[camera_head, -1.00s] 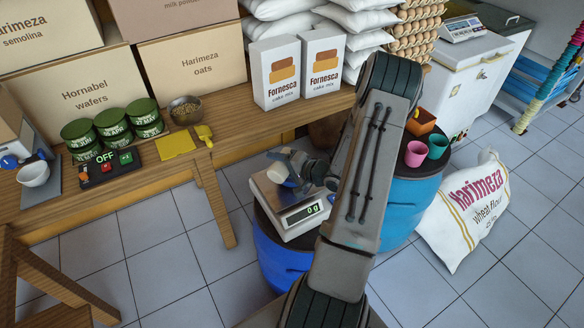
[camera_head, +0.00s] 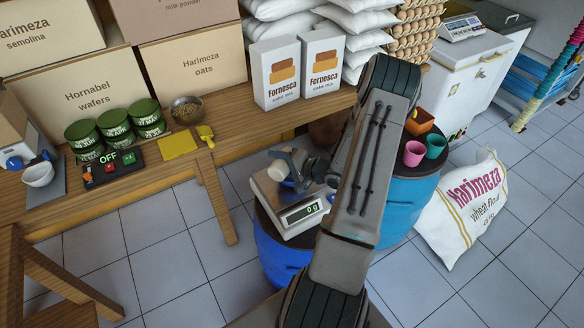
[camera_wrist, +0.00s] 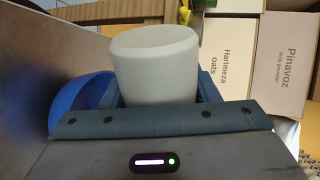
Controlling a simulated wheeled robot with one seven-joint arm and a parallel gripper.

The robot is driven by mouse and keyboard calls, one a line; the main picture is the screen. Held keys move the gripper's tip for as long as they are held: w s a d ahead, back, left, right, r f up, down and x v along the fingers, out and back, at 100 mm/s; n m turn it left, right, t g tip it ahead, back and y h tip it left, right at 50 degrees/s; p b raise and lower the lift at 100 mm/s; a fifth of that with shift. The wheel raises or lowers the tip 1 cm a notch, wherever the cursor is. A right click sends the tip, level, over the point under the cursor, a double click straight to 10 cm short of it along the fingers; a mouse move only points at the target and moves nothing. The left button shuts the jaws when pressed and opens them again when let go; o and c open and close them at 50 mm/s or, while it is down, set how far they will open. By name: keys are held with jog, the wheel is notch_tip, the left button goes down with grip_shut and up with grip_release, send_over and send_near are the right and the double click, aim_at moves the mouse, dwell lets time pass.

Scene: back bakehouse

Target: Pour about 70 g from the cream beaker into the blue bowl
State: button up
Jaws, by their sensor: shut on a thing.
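The cream beaker (camera_head: 279,173) is held in my gripper (camera_head: 290,168) above the scale (camera_head: 301,213), and it looks tilted in the head view. In the wrist view the beaker (camera_wrist: 157,70) stands out between the jaws of my gripper (camera_wrist: 160,98), which are shut on it. The blue bowl (camera_wrist: 84,98) shows in part at the left of the beaker in the wrist view. The scale display reads 0 g. No stream is visible.
The scale stands on a blue drum (camera_head: 275,255). Beside it another drum (camera_head: 404,205) bears a pink cup (camera_head: 413,153) and a teal cup (camera_head: 436,146). A flour sack (camera_head: 465,212) leans at the right. A wooden bench (camera_head: 230,128) with boxes and tins runs behind.

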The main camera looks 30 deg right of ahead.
jog(key=shift+w+d+r+m+p, duration=0.25)
jog(key=shift+m+p, duration=0.35)
jog(key=shift+p, duration=0.8)
dwell(0.5)
jog(key=shift+d+f+m+y+p, duration=0.1)
jog(key=shift+f+m+y+p, duration=0.05)
jog(key=shift+m+y+p, duration=0.3)
dwell(2.2)
